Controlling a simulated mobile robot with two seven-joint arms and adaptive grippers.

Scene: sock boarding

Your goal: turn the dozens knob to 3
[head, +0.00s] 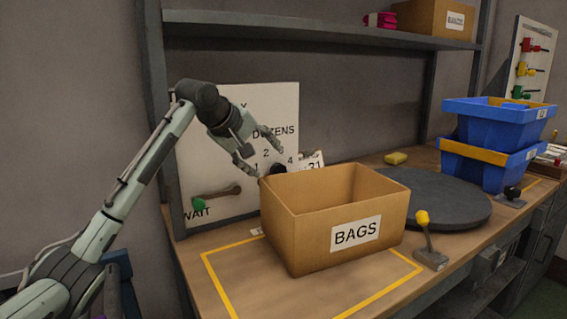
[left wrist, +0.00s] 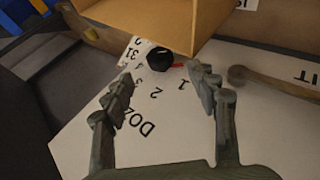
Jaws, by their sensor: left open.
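The white board (head: 225,120) on the back wall carries the word DOZENS above an arc of numbers. The black dozens knob (left wrist: 160,59) shows in the left wrist view with a red pointer (left wrist: 178,65) at its side, on the side of the 1 and away from the 3. In the head view the knob (head: 278,169) is small and partly hidden behind the box. My left gripper (head: 265,161) is open in front of the dial. In the left wrist view its fingertips (left wrist: 161,76) are spread to either side of the knob, apparently apart from it.
A cardboard box (head: 300,235) labelled BAGS stands close below the dial. A lever with a green end (head: 198,204) is on the board, left of the gripper. A dark round turntable (head: 440,195), a yellow-topped lever (head: 424,225) and blue bins (head: 485,165) are to the right.

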